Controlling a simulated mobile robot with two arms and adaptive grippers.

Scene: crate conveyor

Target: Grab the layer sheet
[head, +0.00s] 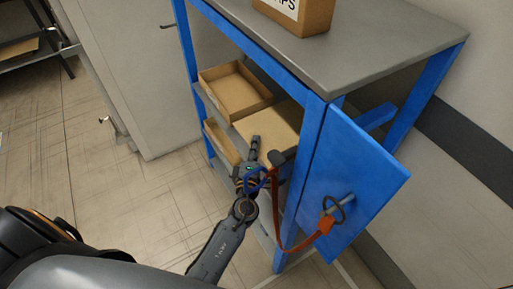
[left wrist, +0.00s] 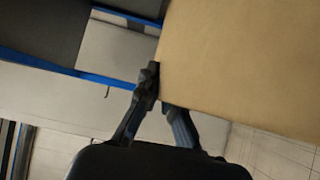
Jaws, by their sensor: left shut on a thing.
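The layer sheet (head: 272,125) is a flat tan board at the open front of the blue-framed cabinet, beside a cardboard tray. In the left wrist view the sheet (left wrist: 245,60) fills the upper right as a broad tan surface. My left gripper (head: 254,153) reaches up to the sheet's near edge. In the left wrist view its fingers (left wrist: 160,88) are shut on the sheet's corner edge. The sheet's far part is hidden behind the cabinet's front post. My right gripper is in neither view.
An open cardboard tray (head: 236,90) sits on the upper shelf, with another tray (head: 222,143) below. A blue door (head: 352,180) stands open at right, an orange strap (head: 310,240) hanging from its handle. A box (head: 300,14) stands on the grey top. Floor at left is clear.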

